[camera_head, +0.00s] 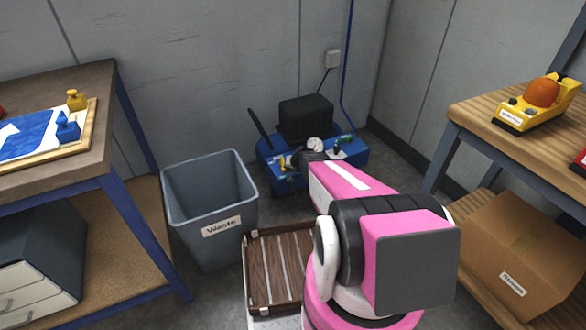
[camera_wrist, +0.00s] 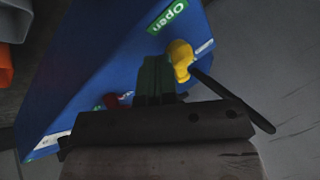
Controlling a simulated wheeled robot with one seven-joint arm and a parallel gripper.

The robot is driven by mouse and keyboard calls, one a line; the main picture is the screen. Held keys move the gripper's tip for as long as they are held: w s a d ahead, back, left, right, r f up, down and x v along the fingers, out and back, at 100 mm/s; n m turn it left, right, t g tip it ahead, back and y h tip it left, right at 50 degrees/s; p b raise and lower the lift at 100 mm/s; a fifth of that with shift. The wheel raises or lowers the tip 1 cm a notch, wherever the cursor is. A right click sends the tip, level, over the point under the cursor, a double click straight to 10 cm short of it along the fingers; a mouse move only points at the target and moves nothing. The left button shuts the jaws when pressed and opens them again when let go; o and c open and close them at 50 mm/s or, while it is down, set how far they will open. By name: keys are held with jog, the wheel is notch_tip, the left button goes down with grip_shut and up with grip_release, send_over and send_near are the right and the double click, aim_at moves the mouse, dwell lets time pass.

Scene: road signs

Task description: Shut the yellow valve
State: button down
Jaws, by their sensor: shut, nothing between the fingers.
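The yellow valve (camera_wrist: 181,58) sits on the blue machine (camera_wrist: 85,70), close to a green label reading "Open" (camera_wrist: 167,15). My gripper (camera_wrist: 154,62) is shut and empty, with its dark fingertips just left of the valve in the wrist view. I cannot tell whether they touch it. A red part (camera_wrist: 112,100) shows behind the gripper's left side. In the head view the blue machine (camera_head: 347,158) stands on the floor by the back wall, with a yellow part (camera_head: 284,162) on its front left. My pink arm hides some of its front.
A grey waste bin (camera_head: 210,205) stands left of the machine, and a brown slatted crate (camera_head: 270,275) is in front of it. Workbenches stand left (camera_head: 85,85) and right (camera_head: 480,115). A black bar (camera_wrist: 235,102) sticks out beside the valve. A blue pipe (camera_head: 346,60) runs up the wall.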

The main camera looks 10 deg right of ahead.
aim_at(275, 172)
jog(key=shift+a+m+h, duration=0.6)
jog(key=shift+a+m, duration=0.3)
jog(key=shift+a, duration=0.05)
jog(key=shift+a+t, duration=0.3)
jog(key=shift+a, duration=1)
jog(key=shift+w+a+m+h, duration=0.25)
jog(key=shift+a+m+h, duration=0.15)
jog(key=shift+a+m, duration=0.25)
jog(key=shift+w+a+m+h, duration=0.25)
jog(key=shift+a+m+h, duration=0.2)
jog(key=shift+m, duration=0.4)
jog(key=shift+w+a, duration=1.85)
jog(key=shift+a, duration=0.1)
jog(key=shift+w, duration=0.2)
jog(key=shift+r, duration=0.1)
jog(key=v, duration=1.1)
jog(key=shift+s, duration=0.45)
